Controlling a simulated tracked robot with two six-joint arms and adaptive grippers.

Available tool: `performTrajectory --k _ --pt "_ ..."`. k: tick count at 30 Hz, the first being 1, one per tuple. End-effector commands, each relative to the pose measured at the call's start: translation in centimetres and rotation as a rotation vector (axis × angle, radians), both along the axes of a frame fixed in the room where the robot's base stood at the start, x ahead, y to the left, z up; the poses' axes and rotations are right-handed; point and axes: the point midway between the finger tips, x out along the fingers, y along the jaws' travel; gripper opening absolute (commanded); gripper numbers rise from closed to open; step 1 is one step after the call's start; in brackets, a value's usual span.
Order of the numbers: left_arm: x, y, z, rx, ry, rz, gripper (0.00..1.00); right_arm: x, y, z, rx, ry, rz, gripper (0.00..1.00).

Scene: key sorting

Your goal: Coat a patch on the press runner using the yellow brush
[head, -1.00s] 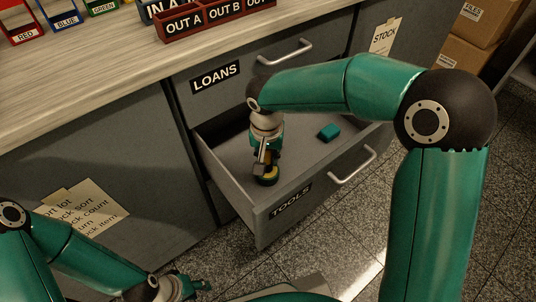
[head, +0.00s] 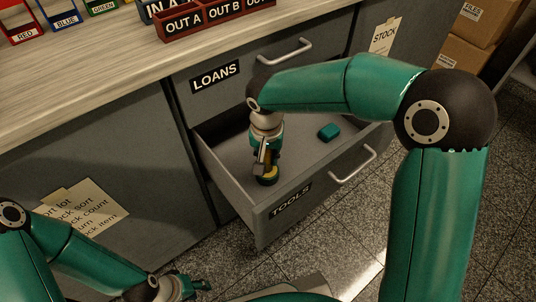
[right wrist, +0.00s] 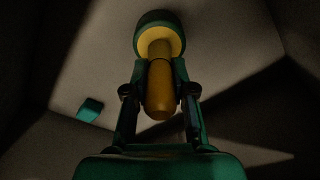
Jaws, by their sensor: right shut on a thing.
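The yellow brush (head: 268,181) is in the open TOOLS drawer (head: 225,188), under my right gripper (head: 266,162). In the right wrist view, the brush (right wrist: 160,95) has a yellow handle between the two fingers and a dark rounded end with a yellow band beyond them. My right gripper (right wrist: 159,72) is shut on the handle. Whether the brush touches the drawer floor I cannot tell. My left gripper (head: 199,286) is low at the bottom of the head view, outside the drawer, and its opening is unclear. I cannot make out a press runner.
A teal block (head: 329,132) lies in the drawer right of the brush; it also shows in the right wrist view (right wrist: 90,109). The closed LOANS drawer (head: 235,85) is above. Red OUT bins (head: 205,28) stand on the counter (head: 90,85). Boxes (head: 470,55) are at the back right.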

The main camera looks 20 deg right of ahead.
Motion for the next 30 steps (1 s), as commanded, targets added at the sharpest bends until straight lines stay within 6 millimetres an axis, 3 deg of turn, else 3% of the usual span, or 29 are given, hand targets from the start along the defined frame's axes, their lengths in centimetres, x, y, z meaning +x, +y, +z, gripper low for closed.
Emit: performTrajectory --k 5,30 --pt "0.0 0.0 0.4 0.000 0.000 0.000 0.40 -0.1 0.0 0.4 -0.001 0.004 0.001 0.01" --pt "0.0 0.0 5.5 0.000 0.000 0.000 0.40 0.0 0.0 6.9 0.000 0.001 0.001 0.01"
